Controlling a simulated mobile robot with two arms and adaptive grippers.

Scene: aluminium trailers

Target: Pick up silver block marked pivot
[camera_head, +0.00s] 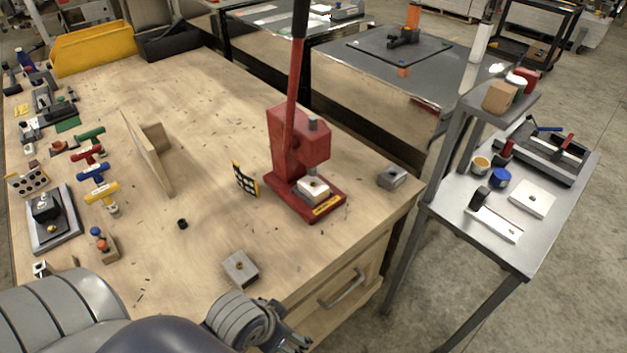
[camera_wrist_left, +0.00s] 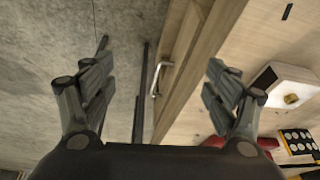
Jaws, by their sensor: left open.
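A silver block with a small brass-coloured centre (camera_head: 240,268) lies on the wooden bench near its front edge; it also shows at the right of the left wrist view (camera_wrist_left: 288,82). Another grey metal block (camera_head: 392,177) lies near the bench's right corner. A third pale block (camera_head: 313,188) sits in the red press. No pivot marking is readable on any of them. My left gripper (camera_head: 292,341) is at the bottom of the head view, just off the bench front and right of the nearest block. In the wrist view its fingers (camera_wrist_left: 160,88) are apart and empty. My right gripper is not visible.
The red arbor press (camera_head: 297,150) with its long lever stands behind the gripper on the wooden bench (camera_head: 205,215). A drawer handle (camera_head: 342,289) projects from the bench front. A metal side table (camera_head: 480,240) stands right.

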